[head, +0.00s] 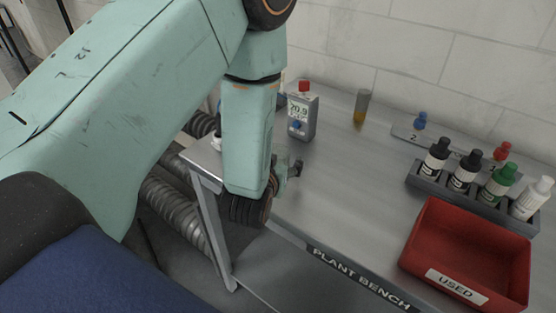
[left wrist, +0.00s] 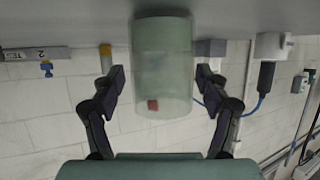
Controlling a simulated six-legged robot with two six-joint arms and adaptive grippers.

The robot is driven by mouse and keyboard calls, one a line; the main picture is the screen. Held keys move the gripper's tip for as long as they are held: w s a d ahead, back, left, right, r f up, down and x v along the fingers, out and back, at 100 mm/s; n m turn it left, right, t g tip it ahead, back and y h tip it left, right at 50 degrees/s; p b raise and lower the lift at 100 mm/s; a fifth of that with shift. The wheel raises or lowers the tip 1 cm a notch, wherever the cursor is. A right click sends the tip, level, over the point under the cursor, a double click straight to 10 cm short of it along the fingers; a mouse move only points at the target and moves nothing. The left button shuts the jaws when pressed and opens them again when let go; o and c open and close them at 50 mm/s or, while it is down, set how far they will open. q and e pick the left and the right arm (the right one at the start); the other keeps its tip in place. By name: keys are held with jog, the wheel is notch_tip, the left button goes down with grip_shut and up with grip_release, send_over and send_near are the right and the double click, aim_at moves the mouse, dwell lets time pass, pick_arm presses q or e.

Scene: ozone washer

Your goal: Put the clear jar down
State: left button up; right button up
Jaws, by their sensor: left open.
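The clear jar (left wrist: 162,65) shows in the left wrist view as a pale greenish see-through cylinder. That view is upside down, with the grey bench top along its upper edge. The jar's base end overlaps the bench surface and it looks upright on it. My left gripper (left wrist: 160,88) is open, with one dark finger on each side of the jar and a visible gap at both sides. A red spot shows through the jar. My right gripper is out of view.
A meter (head: 302,115) with a red top and an amber-bottomed tube (head: 361,106) stand behind the gripper. A rack of capped bottles (head: 467,173) and a red USED bin (head: 464,248) are at the right. The middle of the bench (head: 355,180) is clear.

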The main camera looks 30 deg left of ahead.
pick_arm(q)
jog(key=shift+a, duration=0.1)
jog(key=shift+r, duration=0.15)
jog(key=p+v, duration=0.6)
jog(key=v, duration=0.6)
